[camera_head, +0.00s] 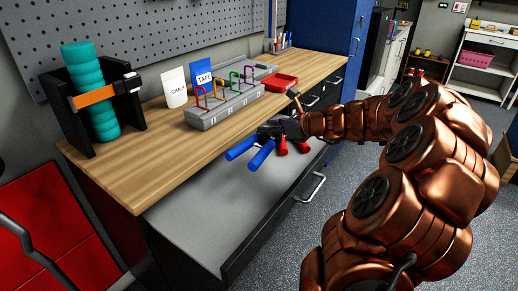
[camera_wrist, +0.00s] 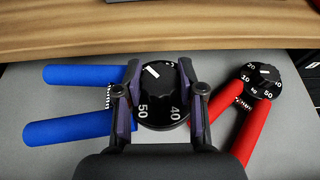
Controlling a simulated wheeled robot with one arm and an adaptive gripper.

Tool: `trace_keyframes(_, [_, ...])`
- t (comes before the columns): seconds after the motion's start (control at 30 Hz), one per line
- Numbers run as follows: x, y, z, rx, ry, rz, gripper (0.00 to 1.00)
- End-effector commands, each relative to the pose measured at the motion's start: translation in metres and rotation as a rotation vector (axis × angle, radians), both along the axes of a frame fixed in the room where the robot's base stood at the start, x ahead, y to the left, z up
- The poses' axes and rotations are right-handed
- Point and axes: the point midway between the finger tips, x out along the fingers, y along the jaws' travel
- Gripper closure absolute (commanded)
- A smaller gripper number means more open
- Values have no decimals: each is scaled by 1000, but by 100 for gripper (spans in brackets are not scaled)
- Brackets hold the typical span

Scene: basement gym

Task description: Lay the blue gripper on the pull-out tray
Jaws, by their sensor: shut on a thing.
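The blue gripper is a hand exerciser with two blue handles (camera_head: 262,154) and a black dial. Its dial (camera_wrist: 163,97) sits between the two fingers of my gripper (camera_wrist: 160,100), which is shut on it, and its handles (camera_wrist: 75,130) point left in the wrist view. In the head view my gripper (camera_head: 277,131) is over the grey pull-out tray (camera_head: 195,225), near the wooden top's front edge. The blue gripper is over the tray's inner side; whether it touches the tray, I cannot tell.
A red hand gripper (camera_wrist: 257,125) lies close on the right, one handle near my finger. The wooden benchtop (camera_head: 150,165) overhangs behind. The tray's front left is clear.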

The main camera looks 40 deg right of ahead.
Motion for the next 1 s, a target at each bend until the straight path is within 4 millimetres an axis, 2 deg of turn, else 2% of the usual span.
trace_keyframes(0.1, [0, 1, -28, 6, 1, 1, 100])
trace_keyframes(0.3, [0, 1, -58, 4, 0, 2, 100])
trace_keyframes(0.57, [5, 3, -64, -1, 0, 1, 100])
trace_keyframes(0.87, [41, 15, -64, 0, -2, 3, 100])
trace_keyframes(0.9, [39, 13, -71, 2, -1, 1, 100])
trace_keyframes(1.0, [38, 13, -75, 1, -2, 1, 100])
